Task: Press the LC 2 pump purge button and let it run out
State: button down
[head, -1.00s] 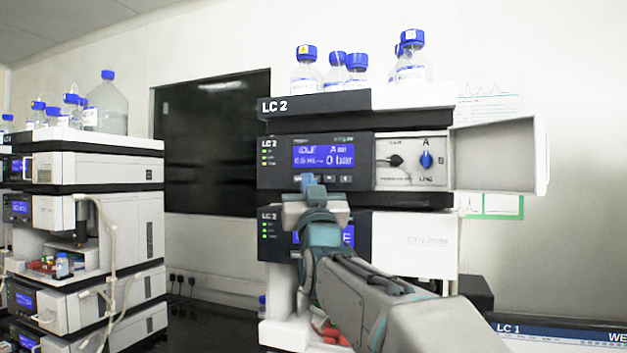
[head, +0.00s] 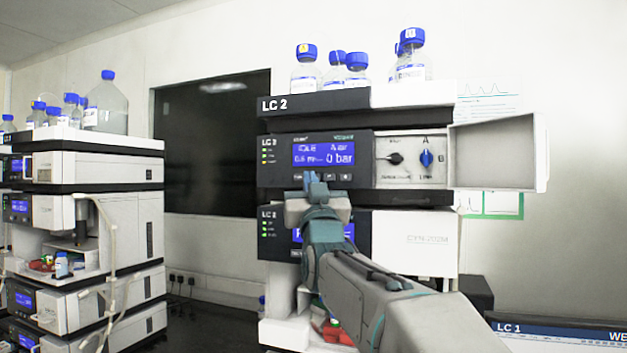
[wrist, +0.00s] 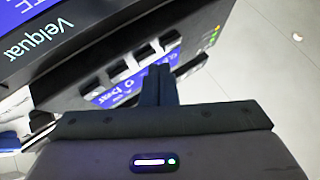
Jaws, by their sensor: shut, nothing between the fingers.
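The LC 2 pump module (head: 276,172) has a lit blue display (head: 323,154) that reads 0 bar; the smaller text is blurred but looks like IDLE. A row of small keys (head: 345,177) runs under the display. My gripper (head: 312,177) is shut and empty, its fingertips in front of the left part of this row, hiding a key there. In the wrist view the shut fingers (wrist: 160,75) point at the panel beside the keys (wrist: 132,65) and the display (wrist: 105,96). I cannot tell whether they touch a key.
Right of the display are a black knob (head: 395,159) and a blue knob (head: 427,159). A pale door (head: 500,155) stands open at the right. Capped bottles (head: 410,60) stand on top. Another instrument stack (head: 100,200) is at the left.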

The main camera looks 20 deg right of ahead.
jog(key=shift+w+d, duration=0.25)
jog(key=shift+w, duration=0.1)
dwell(0.7)
jog(key=shift+s, duration=0.1)
jog(key=shift+s+a+b, duration=0.5)
jog(key=shift+s+b, duration=0.1)
jog(key=shift+b, duration=0.2)
jog(key=s+a+b, duration=0.1)
jog(key=s, duration=0.1)
jog(key=s+a+b, duration=0.1)
jog(key=s+a, duration=0.1)
dwell(0.5)
dwell(0.6)
